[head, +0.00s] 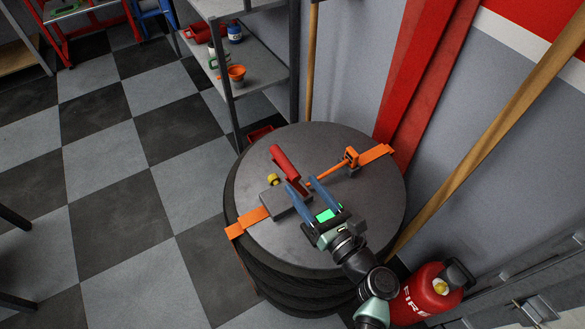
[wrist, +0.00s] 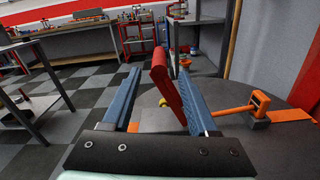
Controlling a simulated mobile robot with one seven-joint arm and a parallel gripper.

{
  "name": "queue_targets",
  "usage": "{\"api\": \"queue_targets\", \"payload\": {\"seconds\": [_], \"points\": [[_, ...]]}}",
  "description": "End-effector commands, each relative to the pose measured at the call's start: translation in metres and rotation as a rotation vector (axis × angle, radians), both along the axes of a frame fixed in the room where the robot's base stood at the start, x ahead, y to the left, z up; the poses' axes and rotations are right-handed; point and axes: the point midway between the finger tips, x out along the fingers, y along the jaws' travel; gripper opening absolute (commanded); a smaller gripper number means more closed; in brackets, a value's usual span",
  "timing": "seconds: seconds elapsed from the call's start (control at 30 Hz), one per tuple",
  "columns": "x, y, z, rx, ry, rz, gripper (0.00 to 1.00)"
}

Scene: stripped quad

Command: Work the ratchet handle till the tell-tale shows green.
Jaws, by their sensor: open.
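The ratchet (head: 284,204) has a grey body on a round dark drum top, with orange strap on both sides. Its red handle (head: 284,162) is raised at a slant, and shows in the wrist view (wrist: 166,85). My gripper (head: 299,184) is open. In the wrist view its blue fingers (wrist: 157,76) flank the handle, which lies nearer the right finger; I cannot tell whether they touch. A bright green patch (head: 326,214) shows between the fingers near my palm; I cannot tell whether it is the tell-tale. My gripper hides part of the ratchet.
A yellow knob (head: 274,179) sits beside the handle. An orange hook piece (head: 351,157) joins the strap at the right. A shelf unit (head: 252,70) stands behind the drum, a red extinguisher (head: 430,292) at lower right. A wooden pole (head: 470,150) leans at right.

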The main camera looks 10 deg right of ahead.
Motion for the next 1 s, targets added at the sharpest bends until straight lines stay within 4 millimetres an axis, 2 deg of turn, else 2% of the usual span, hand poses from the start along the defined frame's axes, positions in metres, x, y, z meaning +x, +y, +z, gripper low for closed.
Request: {"api": "queue_targets", "payload": {"seconds": [0.1,0.27,0.87,0.97,1.0], "points": [[-0.018,-0.006,0.0,0.001,0.001,-0.002,0.59],[-0.028,-0.009,0.0,0.0,-0.001,0.0,0.59],[-0.028,-0.009,0.001,-0.003,-0.002,0.001,0.59],[-0.017,-0.003,0.019,-0.111,-0.031,0.021,0.59],[-0.008,0.002,0.034,-0.198,-0.056,0.035,0.59]]}}
